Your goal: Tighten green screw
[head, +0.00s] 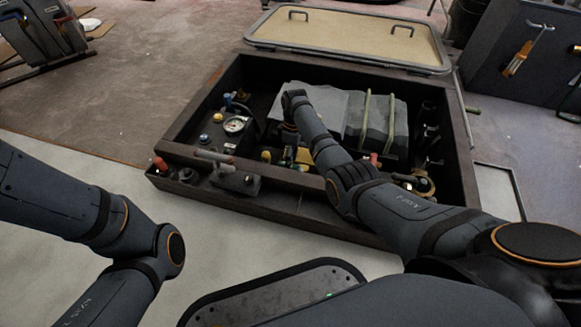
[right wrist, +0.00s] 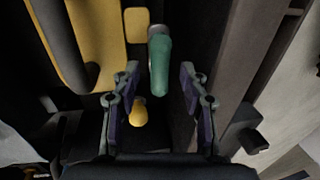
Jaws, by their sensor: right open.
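The green screw (right wrist: 159,62) shows in the right wrist view as a rounded green handle with a pale end. It lies ahead of my right gripper (right wrist: 160,90), whose two fingers are open and apart on either side of its line. No finger visibly touches it. In the head view my right arm reaches into the dark open box (head: 285,205), and its wrist bends down there; the fingertips and the green screw cannot be made out in that view. My left arm shows at the left, but its gripper is out of view.
A yellow knob (right wrist: 139,111) sits near the left finger, and a yellow curved part (right wrist: 100,35) lies further left. A box wall (right wrist: 240,75) stands close on the right. A gauge (head: 234,125), grey strapped block (head: 376,124) and red-handled valve (head: 213,156) crowd the box.

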